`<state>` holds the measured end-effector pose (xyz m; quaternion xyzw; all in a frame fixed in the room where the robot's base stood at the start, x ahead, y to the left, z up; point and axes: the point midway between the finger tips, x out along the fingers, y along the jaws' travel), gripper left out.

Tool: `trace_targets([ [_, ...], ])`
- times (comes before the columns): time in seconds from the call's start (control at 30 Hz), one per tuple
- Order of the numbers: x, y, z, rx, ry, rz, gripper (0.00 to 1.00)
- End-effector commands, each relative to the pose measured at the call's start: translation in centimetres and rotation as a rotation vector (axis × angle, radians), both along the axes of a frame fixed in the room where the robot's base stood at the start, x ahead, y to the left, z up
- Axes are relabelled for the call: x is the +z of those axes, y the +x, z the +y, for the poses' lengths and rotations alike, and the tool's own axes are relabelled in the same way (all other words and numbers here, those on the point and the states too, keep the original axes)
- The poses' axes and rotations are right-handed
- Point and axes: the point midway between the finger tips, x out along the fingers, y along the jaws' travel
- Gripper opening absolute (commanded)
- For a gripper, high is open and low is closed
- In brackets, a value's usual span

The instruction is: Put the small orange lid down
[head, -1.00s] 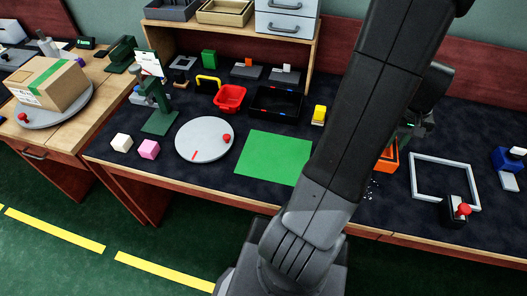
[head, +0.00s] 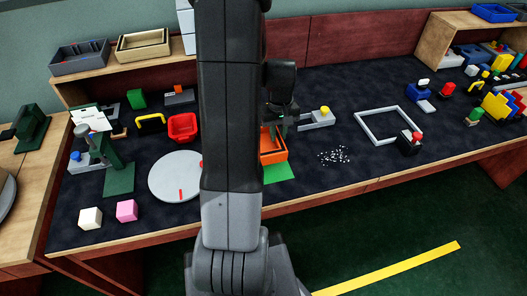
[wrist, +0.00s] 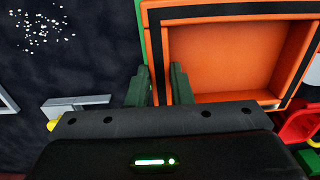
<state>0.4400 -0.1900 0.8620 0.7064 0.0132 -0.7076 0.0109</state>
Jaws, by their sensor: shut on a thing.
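The small orange lid (head: 280,152) looks like a shallow open tray with raised walls. In the wrist view the orange lid (wrist: 225,60) fills the upper right, hollow side showing, with a black band along its rim. My gripper (wrist: 162,80) has its two dark green fingers on either side of one lid wall and is shut on it. In the head view my arm hides part of the lid, and the fingertips are hard to make out. The lid appears over or at the green mat (head: 279,174); I cannot tell whether it touches it.
White bits (head: 333,155) lie scattered right of the lid, with a grey square frame (head: 372,139) beyond. A grey block with a yellow knob (head: 318,118) stands behind. The red bin (head: 183,127) and round grey plate (head: 172,178) are left. Dark table between bits and frame is clear.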

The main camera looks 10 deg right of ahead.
Motion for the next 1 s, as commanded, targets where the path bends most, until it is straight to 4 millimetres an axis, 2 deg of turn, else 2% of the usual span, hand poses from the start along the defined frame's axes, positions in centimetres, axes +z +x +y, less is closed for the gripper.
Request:
trace_targets([
  [0.1,-1.6,0.0,0.0,0.0,0.0,0.001,0.0],
  [0.27,-2.6,0.0,0.0,0.0,0.0,0.0,0.0],
  [0.5,-5.5,0.0,0.0,0.0,0.001,0.001,0.0],
  [0.87,-6.2,0.0,0.0,0.0,0.0,-0.001,0.0],
  [0.9,-6.2,0.0,0.0,0.0,0.0,-0.001,0.21],
  [1.0,-6.1,0.0,0.0,0.0,0.0,-0.001,0.41],
])
